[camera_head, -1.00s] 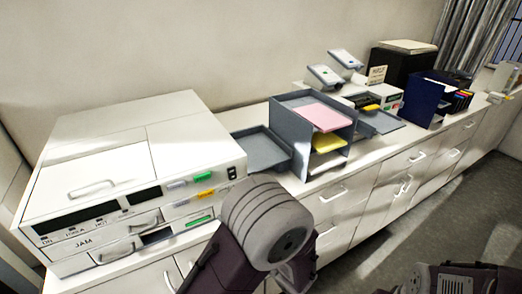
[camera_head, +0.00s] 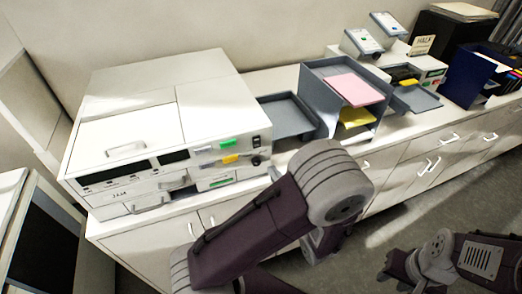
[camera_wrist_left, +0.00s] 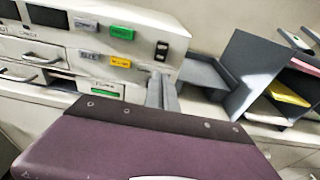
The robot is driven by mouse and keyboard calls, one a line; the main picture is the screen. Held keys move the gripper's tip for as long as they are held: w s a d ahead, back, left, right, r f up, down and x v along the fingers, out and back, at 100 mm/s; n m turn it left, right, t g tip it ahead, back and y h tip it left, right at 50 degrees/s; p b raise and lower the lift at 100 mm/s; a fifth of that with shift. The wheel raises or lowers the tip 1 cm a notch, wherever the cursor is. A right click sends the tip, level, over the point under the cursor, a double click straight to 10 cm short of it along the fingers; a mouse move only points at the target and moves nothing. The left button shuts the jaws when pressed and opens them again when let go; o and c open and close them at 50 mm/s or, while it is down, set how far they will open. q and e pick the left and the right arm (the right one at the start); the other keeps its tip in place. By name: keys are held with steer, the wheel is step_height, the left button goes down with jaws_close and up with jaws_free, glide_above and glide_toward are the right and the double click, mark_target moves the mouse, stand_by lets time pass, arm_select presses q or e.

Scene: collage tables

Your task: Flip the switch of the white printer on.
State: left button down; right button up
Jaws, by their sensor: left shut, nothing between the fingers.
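The white printer (camera_head: 150,100) stands on the left of the counter. Its black switch (camera_head: 256,139) is at the right end of the front panel, beside green and yellow buttons. The switch (camera_wrist_left: 162,50) also shows in the left wrist view; I cannot tell which way it is set. My left gripper (camera_wrist_left: 161,92) is shut and empty, its fingertips just below the switch, close to the panel; contact cannot be told. In the head view my left arm mostly hides this gripper. My right arm shows at the lower right, but I see no jaws.
A grey tray (camera_head: 287,118) lies right of the printer, then a grey paper rack (camera_head: 318,97) with pink and yellow sheets. The wall is close behind.

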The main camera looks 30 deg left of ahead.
mark_target(257, 146)
arm_select(q)
steer(key=p+x, duration=0.3)
steer(key=x, duration=0.7)
steer(key=shift+w+a, duration=0.1)
steer(key=shift+a, duration=0.05)
steer(key=shift+w+a+p, duration=0.15)
steer(key=shift+a+p, duration=0.1)
steer(key=shift+p, duration=0.05)
steer(key=shift+f, duration=0.1)
